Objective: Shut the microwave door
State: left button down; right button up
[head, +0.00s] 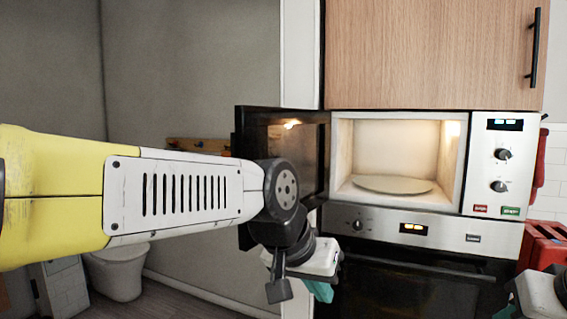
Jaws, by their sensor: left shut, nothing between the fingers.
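The microwave (487,160) is built in below a wooden cabinet, with its lit cavity and round plate (392,184) in plain view. Its dark door (299,150) stands open, swung out to the left of the cavity. My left arm crosses in front of the door and hides its lower part. My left gripper (319,290) is shut and empty, low in front of the door's lower right area and the oven; I cannot tell whether it touches the door. My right gripper (510,312) shows only in part at the bottom right corner, and its fingers are mostly cut off.
An oven (410,285) with a control strip sits right below the microwave. A wooden cabinet (425,55) with a black handle is above. A red toaster-like object (545,245) stands at the right. A white toilet-like fixture (118,270) is at the lower left.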

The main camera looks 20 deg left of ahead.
aim_at(302, 137)
jog(key=j+z, duration=0.15)
jog(key=j, duration=0.4)
jog(key=j+z, duration=0.2)
jog(key=j, duration=0.35)
jog(key=k+j+z, duration=0.15)
jog(key=j, duration=0.4)
jog(key=j+z, duration=0.2)
jog(key=j, duration=0.35)
jog(key=k+j+z, duration=0.15)
jog(key=j, duration=0.35)
